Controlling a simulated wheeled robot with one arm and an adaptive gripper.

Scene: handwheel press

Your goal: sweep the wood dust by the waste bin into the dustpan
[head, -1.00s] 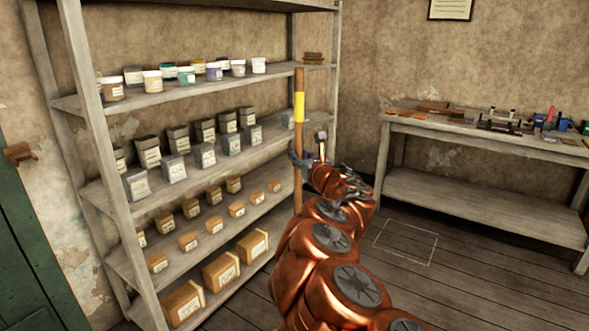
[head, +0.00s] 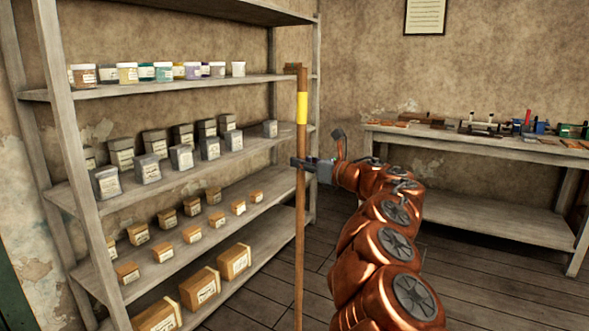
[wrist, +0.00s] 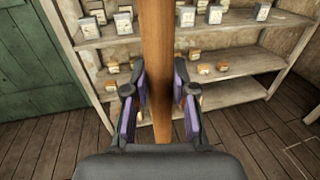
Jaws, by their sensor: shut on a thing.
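My gripper (head: 302,163) is shut on a long wooden handle (head: 301,220) with a yellow band near its top. The handle stands about upright in front of the shelf unit, and its lower end runs out of the head view. In the wrist view the handle (wrist: 157,75) passes between the two purple-padded fingers (wrist: 159,105). What is at the handle's lower end is not visible. No wood dust, waste bin or dustpan shows in these views.
A shelf unit (head: 85,190) with jars, tins and boxes stands close on the left. A workbench (head: 485,150) with tools stands at the right against the wall. The plank floor (head: 460,275) between them is clear. A green door (wrist: 35,75) shows in the wrist view.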

